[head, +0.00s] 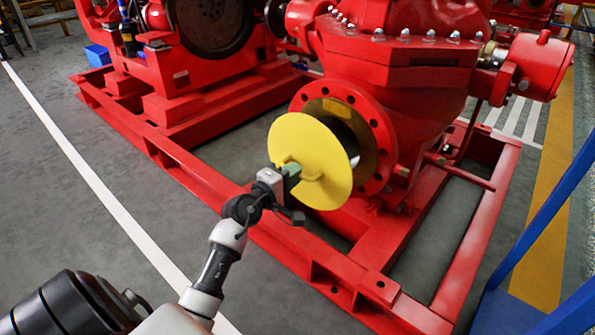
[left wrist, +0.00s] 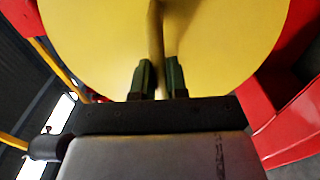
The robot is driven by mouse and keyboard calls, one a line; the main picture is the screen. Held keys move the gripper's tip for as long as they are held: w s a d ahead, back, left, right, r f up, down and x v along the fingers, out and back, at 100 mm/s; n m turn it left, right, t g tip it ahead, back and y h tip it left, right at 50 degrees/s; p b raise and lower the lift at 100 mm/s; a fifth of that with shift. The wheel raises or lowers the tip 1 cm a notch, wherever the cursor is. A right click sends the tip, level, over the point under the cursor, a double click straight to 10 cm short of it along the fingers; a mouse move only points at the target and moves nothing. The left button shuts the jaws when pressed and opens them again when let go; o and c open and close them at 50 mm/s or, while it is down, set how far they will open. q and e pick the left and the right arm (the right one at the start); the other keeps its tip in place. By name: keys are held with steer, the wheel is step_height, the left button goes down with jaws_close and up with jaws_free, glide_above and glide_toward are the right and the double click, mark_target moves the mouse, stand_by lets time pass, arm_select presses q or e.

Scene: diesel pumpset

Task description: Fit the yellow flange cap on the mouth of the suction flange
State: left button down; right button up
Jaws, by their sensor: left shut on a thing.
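The yellow flange cap (head: 318,147) is a round disc with a tab on its near face. My left gripper (head: 291,171) is shut on that tab and holds the cap upright. In the left wrist view the green-tipped fingers (left wrist: 160,78) grip the tab, and the cap (left wrist: 95,40) fills the upper part. The suction flange (head: 372,125) is a red bolted ring on the pump. The cap is in front of it, offset to the left and low, and covers part of its mouth. The inside of the mouth shows at the cap's right. A gap appears between them. My right gripper is not in view.
The red base frame (head: 300,252) runs below the cap, with open gaps between its beams. The red pump casing (head: 400,65) rises behind the flange. A blue rail (head: 545,220) stands at the right. The grey floor at the left is clear.

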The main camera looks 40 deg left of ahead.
mark_target(306, 164)
arm_select(q)
steer(key=shift+w+d+b, duration=0.2)
steer(key=shift+w+b, duration=0.45)
steer(key=shift+w, duration=2.25)
steer(key=shift+r+t, duration=0.1)
steer(key=shift+t, duration=0.2)
steer(key=shift+w+d+b, duration=0.15)
steer(key=shift+w+b, duration=0.3)
steer(key=shift+w, duration=0.95)
steer(key=shift+w+d+b, duration=0.1)
steer(key=shift+w+b, duration=0.3)
steer(key=shift+w, duration=1)
